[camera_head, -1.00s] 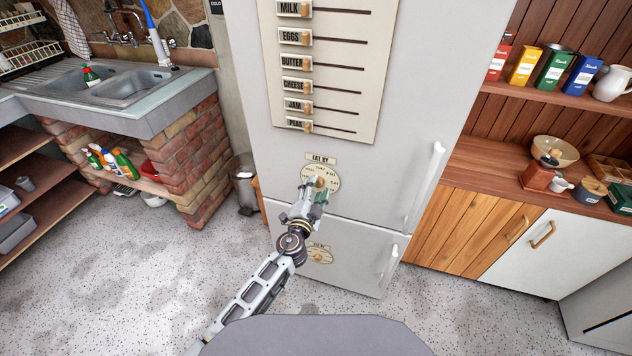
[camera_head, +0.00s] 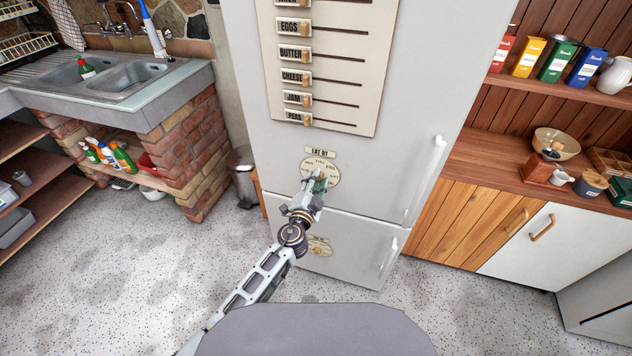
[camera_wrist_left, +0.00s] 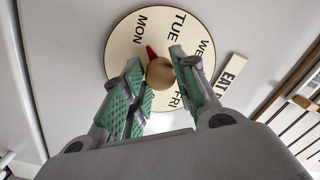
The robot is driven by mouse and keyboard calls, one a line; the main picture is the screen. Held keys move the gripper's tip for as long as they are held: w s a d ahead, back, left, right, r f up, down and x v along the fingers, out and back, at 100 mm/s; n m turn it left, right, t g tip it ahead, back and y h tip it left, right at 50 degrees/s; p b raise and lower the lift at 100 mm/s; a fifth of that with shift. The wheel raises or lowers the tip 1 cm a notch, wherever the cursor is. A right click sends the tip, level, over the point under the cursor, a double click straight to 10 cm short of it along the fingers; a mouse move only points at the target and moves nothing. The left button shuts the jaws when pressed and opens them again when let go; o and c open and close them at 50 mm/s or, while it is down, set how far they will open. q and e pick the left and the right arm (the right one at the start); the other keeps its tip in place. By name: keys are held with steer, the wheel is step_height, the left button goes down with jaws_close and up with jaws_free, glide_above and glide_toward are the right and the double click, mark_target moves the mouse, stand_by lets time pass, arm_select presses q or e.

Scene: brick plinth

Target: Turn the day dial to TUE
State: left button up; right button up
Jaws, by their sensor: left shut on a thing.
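The round cream day dial (camera_head: 308,167) is on the front of the white fridge, under the "EAT BY" label (camera_head: 320,152). The dial face (camera_wrist_left: 125,65) shows MON, TUE, WE and FRI in the left wrist view; other lettering is hidden. Its wooden knob (camera_wrist_left: 160,74) has a red pointer (camera_wrist_left: 151,52) aimed close to MON, on the side toward TUE. My left gripper (camera_head: 319,181) is at the dial, with its green-padded fingers (camera_wrist_left: 160,70) on either side of the knob, shut on it. My right gripper is not in view.
A second dial (camera_head: 319,247) is on the lower fridge door. A slider board (camera_head: 330,85) is above the day dial. Door handles (camera_head: 425,180) stand out on the right. A counter and shelves are to the right, a brick sink unit (camera_head: 180,145) to the left.

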arm_select(q)
steer(key=shift+m, duration=0.5)
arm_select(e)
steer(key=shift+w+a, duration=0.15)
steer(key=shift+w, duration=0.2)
arm_select(q)
steer(key=shift+m+b, duration=1)
steer(key=shift+m, duration=3)
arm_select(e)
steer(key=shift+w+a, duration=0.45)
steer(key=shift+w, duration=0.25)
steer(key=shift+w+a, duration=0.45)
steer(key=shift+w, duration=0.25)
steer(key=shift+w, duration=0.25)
